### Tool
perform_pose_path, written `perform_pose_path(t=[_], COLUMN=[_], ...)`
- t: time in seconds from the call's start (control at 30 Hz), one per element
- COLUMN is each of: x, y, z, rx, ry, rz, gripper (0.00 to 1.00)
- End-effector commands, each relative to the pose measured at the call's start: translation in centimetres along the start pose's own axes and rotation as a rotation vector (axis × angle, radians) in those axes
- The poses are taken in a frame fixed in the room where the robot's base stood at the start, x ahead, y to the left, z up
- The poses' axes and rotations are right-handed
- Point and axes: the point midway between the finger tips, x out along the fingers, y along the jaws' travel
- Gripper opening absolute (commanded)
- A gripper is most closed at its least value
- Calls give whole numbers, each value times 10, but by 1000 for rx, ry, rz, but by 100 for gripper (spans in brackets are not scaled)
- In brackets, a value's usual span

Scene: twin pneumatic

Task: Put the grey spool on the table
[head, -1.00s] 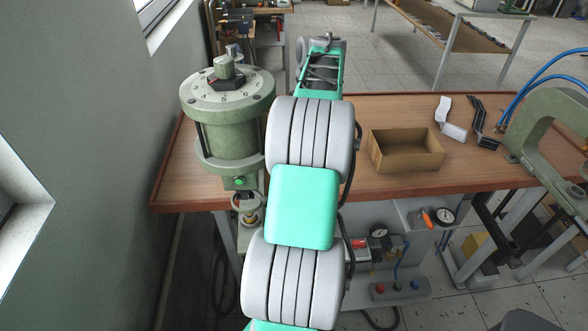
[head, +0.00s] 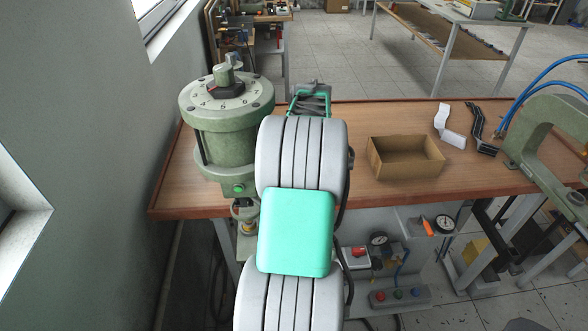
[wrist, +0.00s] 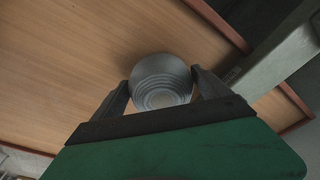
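The grey spool (wrist: 161,84), round with concentric rings on the face toward the camera, sits between the two dark fingers of my gripper (wrist: 160,80) in the wrist view. A finger meets it on each side, so my gripper looks shut on it. Behind the spool is the brown wooden top of the table (wrist: 70,65); the gap between them cannot be judged. In the head view the table (head: 400,193) spans the middle, and my own arm hides the gripper and spool.
A green press with a numbered dial (head: 228,125) stands on the table left of my arm. An open cardboard box (head: 405,168) is to the right, then a white bent part (head: 450,135), a black bracket (head: 477,125) and a green C-shaped frame (head: 540,130). Bare wood lies between them.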

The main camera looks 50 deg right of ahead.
Motion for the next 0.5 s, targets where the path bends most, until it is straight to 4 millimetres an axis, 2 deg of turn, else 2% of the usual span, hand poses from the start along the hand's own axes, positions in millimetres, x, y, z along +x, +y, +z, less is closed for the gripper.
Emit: perform_pose_path(t=[0.03,0.13,0.37,0.5], x=[0,0,-1,-13], y=[0,0,0,1], z=[0,0,0,-1], rx=[0,0,0,0], ry=[0,0,0,2], rz=[0,0,0,2], gripper=[92,100,100,100])
